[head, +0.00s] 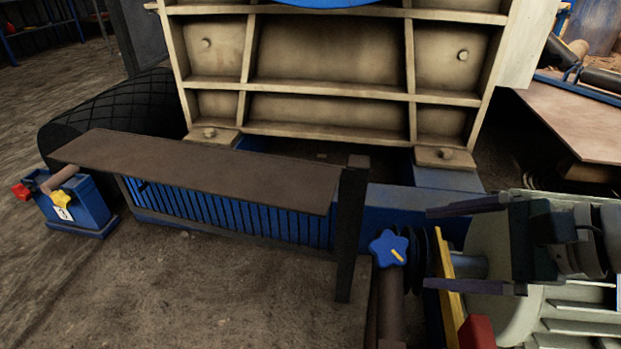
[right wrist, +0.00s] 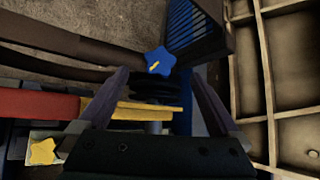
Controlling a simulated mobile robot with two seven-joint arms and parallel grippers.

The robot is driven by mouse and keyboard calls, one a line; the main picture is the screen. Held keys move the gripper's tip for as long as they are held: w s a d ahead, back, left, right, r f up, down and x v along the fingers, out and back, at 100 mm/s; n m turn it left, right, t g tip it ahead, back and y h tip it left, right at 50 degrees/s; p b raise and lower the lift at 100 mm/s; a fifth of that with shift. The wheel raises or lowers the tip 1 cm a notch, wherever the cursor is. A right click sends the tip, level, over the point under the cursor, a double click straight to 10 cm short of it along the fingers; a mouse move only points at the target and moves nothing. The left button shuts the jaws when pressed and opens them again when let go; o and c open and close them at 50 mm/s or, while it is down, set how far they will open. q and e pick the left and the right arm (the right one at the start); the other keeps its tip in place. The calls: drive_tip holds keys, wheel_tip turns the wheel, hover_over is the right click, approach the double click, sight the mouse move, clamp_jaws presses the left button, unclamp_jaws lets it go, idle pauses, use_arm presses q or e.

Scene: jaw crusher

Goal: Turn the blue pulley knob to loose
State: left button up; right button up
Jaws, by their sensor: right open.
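My right gripper (head: 432,247) comes in from the right, fingers pointing left, open and empty. Its fingertips are to the right of the knob and appear apart from it. In the right wrist view the two fingers (right wrist: 158,80) are spread wide. My left gripper is not in view.
A yellow bar (head: 447,280) and a red block (head: 477,332) are close below the right gripper. A dark post (head: 350,230) and brown cover (head: 200,168) stand left of the knob. A blue box (head: 78,205) with red and yellow knobs stands far left. Open floor lies in front.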

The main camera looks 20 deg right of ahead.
sight(396, 250)
drive_tip(key=shift+m, duration=0.5)
drive_tip(key=b+x, duration=0.2)
drive_tip(key=x, duration=0.1)
drive_tip(key=b+x, duration=0.2)
drive_tip(key=b, duration=0.1)
drive_tip(key=d+f+b+x, duration=0.1)
drive_tip(key=b+x, duration=0.1)
drive_tip(key=x, duration=0.1)
drive_tip(key=shift+a+f, duration=0.1)
drive_tip(key=shift+f, duration=0.1)
drive_tip(key=shift+w+a+f+b, duration=0.1)
drive_tip(key=shift+w+a+b, duration=0.05)
drive_tip(key=shift+w+b, duration=0.25)
